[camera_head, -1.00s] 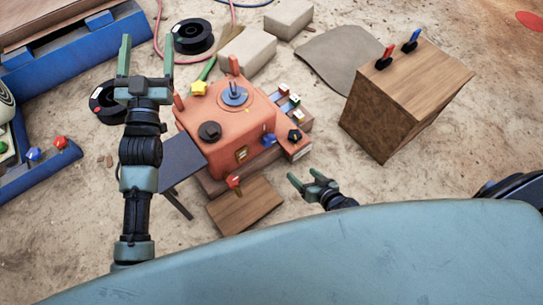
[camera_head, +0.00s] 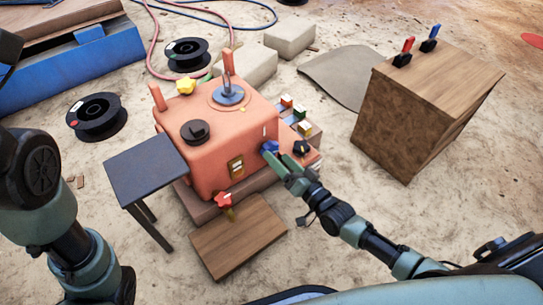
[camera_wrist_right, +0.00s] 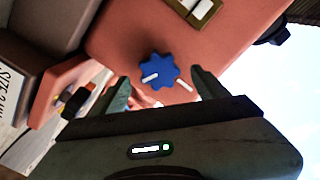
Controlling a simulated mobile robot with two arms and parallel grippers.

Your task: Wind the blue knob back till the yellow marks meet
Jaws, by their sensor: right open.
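The blue knob (camera_head: 269,147) sits on the side of the orange crusher housing (camera_head: 205,165). In the right wrist view the knob (camera_wrist_right: 161,70) is a lobed blue wheel. A pale mark on it points to the lower left; another pale mark (camera_wrist_right: 184,86) is on the housing at its lower right. The two marks are apart. They look almost white here. My right gripper (camera_head: 283,164) is open, its fingers (camera_wrist_right: 160,86) reaching toward the knob with one on each side in the wrist view. Whether they touch it I cannot tell. My left gripper is out of view.
A black knob (camera_head: 301,148) and a small rack of coloured blocks (camera_head: 297,112) are close to the right gripper. A red knob (camera_head: 224,200) stands by a wooden board (camera_head: 238,237) in front. A dark side table (camera_head: 146,168) is left; a wooden box (camera_head: 428,105) is right.

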